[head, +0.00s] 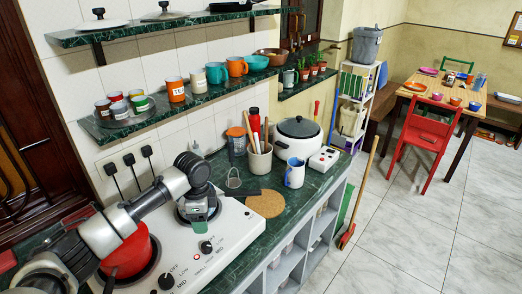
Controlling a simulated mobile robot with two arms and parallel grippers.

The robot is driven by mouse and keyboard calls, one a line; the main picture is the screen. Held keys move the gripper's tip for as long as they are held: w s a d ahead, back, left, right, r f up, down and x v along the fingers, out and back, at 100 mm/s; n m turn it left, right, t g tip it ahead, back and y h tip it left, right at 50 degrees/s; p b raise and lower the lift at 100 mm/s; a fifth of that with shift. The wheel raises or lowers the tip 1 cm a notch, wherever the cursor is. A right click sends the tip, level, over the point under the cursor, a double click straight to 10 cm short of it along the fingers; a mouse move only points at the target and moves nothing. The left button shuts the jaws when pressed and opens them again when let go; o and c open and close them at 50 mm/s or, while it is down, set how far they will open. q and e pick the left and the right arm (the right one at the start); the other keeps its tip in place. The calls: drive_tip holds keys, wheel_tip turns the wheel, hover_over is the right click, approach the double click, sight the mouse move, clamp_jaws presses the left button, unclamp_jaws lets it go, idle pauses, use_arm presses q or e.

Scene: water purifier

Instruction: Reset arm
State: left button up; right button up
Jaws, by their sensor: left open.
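My left arm reaches in from the lower left, over a white stove (225,235) with dark knobs. It bends down at the wrist. My left gripper (200,222) points down over the back burner, with its dark and green fingers low above it. The gripper is open, and I see nothing held in it. Part of the burner is hidden behind the gripper. A red pot (128,252) on the front burner is partly hidden by my arm. My right gripper is not in view.
Right of the stove, the green counter (325,178) holds a cork mat (265,203), a blue-and-white mug (295,174), a utensil holder (259,160) and a white cooker (298,140). Shelves with cups (176,90) hang above. The tiled floor (430,225) at right is mostly clear.

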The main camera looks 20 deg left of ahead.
use_arm(q)
drive_tip(key=s+d+f+n+t+h, duration=0.1)
drive_tip(key=s+d+f, duration=0.3)
drive_tip(key=s+d, duration=0.3)
drive_tip(key=s+d+f+n+t+h, duration=0.1)
drive_tip(key=s+d+f+n, duration=0.1)
drive_tip(key=s+d+f, duration=0.45)
drive_tip(key=s+a+r+n+t+y, duration=0.1)
drive_tip(key=s+r+n, duration=0.25)
drive_tip(key=s, duration=0.35)
drive_tip(key=s+a+r+n+t+y, duration=0.1)
drive_tip(key=s+r+n, duration=0.1)
drive_tip(key=s+n, duration=0.45)
wheel_tip(320, 180, down, 28)
drive_tip(key=s+m+g+b, duration=0.1)
drive_tip(key=s+m+b, duration=0.1)
drive_tip(key=s+a+f+g+b, duration=0.1)
drive_tip(key=s+a+f, duration=0.1)
drive_tip(key=s+f, duration=1.4)
wheel_tip(320, 180, down, 2)
drive_tip(key=shift+s+a+f+b, duration=0.1)
drive_tip(key=shift+s+a+b, duration=0.15)
drive_tip(key=shift+b, duration=0.1)
